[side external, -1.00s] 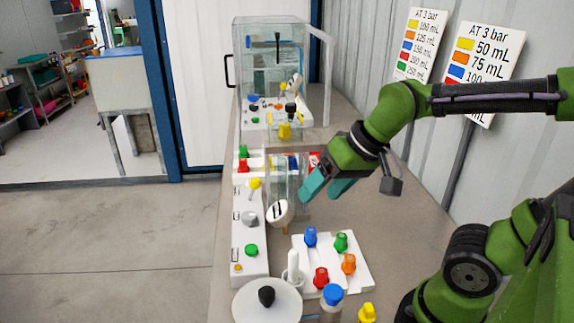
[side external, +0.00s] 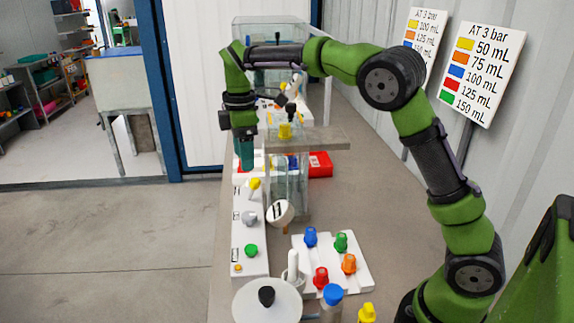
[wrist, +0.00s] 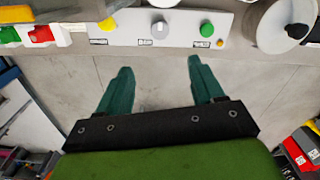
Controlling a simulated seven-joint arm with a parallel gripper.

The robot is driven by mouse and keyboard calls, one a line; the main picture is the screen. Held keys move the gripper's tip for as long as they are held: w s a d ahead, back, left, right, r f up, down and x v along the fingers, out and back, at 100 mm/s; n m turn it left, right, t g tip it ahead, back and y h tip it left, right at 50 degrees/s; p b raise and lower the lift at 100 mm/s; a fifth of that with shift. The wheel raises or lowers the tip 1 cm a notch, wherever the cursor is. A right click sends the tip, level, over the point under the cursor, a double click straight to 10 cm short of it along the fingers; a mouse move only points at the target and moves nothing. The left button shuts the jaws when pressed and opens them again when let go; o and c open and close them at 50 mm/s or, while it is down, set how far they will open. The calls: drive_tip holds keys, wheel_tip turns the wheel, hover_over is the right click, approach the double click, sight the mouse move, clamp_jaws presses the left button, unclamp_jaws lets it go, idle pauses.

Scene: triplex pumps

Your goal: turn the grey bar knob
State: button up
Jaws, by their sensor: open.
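The grey bar knob (side external: 249,218) sits on the long white panel (side external: 241,258), between a yellow knob (side external: 255,184) and a green knob (side external: 251,250). In the wrist view the grey bar knob (wrist: 159,29) is near the top, roughly centred beyond my fingertips. My gripper (side external: 244,166) points down near the panel's far end in the side view. Its teal fingers are spread and empty in the wrist view (wrist: 160,66), apart from the knob, with bare floor showing between them.
A white tray (side external: 362,285) with blue, green, red and orange knobs lies right of the panel. A tilted white gauge (side external: 281,213) stands close beside the grey knob. A glass case (side external: 270,24) stands at the far end. The floor left of the bench is clear.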

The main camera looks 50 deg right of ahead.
sight(248, 215)
wheel_tip(248, 215, down, 17)
drive_tip(key=shift+r, duration=0.15)
drive_tip(key=shift+c, duration=0.3)
drive_tip(key=c, duration=1)
drive_tip(key=shift+m, duration=0.3)
